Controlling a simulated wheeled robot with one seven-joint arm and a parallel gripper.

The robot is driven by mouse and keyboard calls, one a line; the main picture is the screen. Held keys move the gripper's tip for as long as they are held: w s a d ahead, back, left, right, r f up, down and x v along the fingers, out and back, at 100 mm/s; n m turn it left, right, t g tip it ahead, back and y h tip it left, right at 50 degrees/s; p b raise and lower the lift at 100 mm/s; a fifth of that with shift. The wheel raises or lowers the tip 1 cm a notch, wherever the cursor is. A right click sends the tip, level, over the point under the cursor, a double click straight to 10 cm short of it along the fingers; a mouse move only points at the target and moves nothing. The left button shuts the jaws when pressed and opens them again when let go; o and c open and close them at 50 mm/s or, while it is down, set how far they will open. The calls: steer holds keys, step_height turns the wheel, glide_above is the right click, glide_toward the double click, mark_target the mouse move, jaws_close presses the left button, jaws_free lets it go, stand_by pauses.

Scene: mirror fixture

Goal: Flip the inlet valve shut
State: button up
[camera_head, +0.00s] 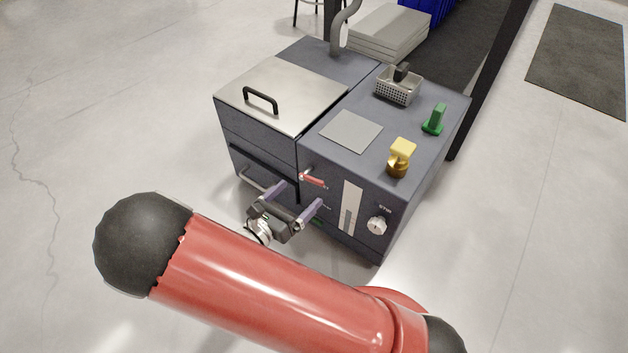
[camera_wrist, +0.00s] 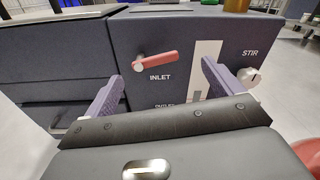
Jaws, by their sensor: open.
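The inlet valve has a red lever (camera_wrist: 157,61) on the front panel of the grey machine, above the word INLET. The lever lies nearly level, tilted slightly up toward its right end. In the head view the red lever (camera_head: 313,180) is on the front face, just right of the seam between the two cabinets. My gripper (camera_wrist: 162,82) is open and empty, with its purple fingers apart on either side of the lever in the wrist view. In the head view my gripper (camera_head: 297,194) is in front of the panel, slightly below the lever. Contact with the lever is not visible.
Right of the lever are a pale vertical gauge (camera_head: 351,208) and the STIR knob (camera_head: 377,225). An OUTLET label sits below, partly hidden. Floor at left is clear.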

mark_target(309, 180)
steer(key=shift+n+t, duration=0.4)
steer(key=shift+n, duration=0.1)
steer(key=x, duration=0.5)
steer(key=b+x, duration=0.1)
steer(key=x, duration=0.1)
steer(key=shift+w+a+f, duration=0.2)
steer(key=shift+w+f, duration=0.15)
